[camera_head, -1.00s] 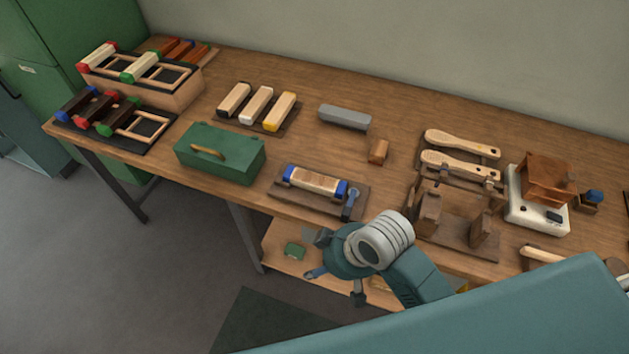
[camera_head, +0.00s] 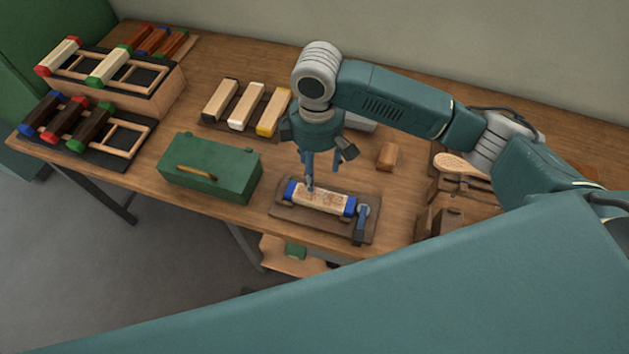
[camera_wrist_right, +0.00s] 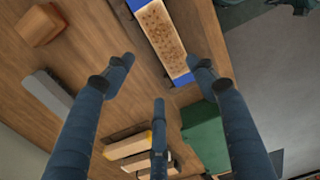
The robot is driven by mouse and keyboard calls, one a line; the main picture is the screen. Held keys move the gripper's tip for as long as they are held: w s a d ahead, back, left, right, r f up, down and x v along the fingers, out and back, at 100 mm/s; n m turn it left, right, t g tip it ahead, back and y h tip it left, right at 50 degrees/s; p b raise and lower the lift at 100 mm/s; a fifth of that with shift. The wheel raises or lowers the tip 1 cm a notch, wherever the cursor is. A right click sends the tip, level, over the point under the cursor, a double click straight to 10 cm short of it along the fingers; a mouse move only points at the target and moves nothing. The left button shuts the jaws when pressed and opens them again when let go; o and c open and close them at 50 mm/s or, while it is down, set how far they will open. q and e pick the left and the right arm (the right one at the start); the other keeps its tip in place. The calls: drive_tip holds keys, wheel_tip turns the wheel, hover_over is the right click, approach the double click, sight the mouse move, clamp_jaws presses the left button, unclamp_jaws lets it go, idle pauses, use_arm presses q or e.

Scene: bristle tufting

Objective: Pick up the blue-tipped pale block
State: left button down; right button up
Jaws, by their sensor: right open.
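The blue-tipped pale block (camera_head: 322,198) lies on a dark wooden fixture (camera_head: 287,217) near the table's front edge. It has a blue cap at each end and brown speckles on its top. It also shows in the right wrist view (camera_wrist_right: 163,38), at the top, running slantwise. My right gripper (camera_head: 322,174) points down just above and behind the block, its fingers spread and empty. In the right wrist view the open fingers (camera_wrist_right: 163,72) show, with one fingertip overlapping the block's near blue end; whether it touches, I cannot tell. My left gripper is not in view.
A blue-handled clamp (camera_head: 361,222) stands at the fixture's right end. A green toolbox (camera_head: 210,170) is left of it. Three pale blocks (camera_head: 243,107) lie behind, partly near my arm. A small wooden block (camera_head: 387,156) stands to the right. Racks with coloured-tip blocks (camera_head: 75,130) stand far left.

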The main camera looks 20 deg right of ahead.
sight(317, 191)
drive_tip(key=s+f, duration=0.2)
drive_tip(key=f, duration=0.1)
drive_tip(key=shift+s+f, duration=0.1)
drive_tip(key=shift+f, duration=0.2)
drive_tip(key=f, duration=0.1)
drive_tip(key=f+p, duration=0.1)
drive_tip(key=f, duration=0.1)
drive_tip(key=f+p, duration=0.1)
drive_tip(key=shift+w+a+f, duration=0.1)
drive_tip(key=shift+w+f, duration=0.15)
drive_tip(key=shift+w, duration=0.15)
drive_tip(key=shift+f, duration=0.5)
drive_tip(key=c, duration=0.8)
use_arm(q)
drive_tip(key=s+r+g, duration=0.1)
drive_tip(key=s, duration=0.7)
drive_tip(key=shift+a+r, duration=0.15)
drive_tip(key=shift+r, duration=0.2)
use_arm(e)
drive_tip(key=shift+c, duration=0.7)
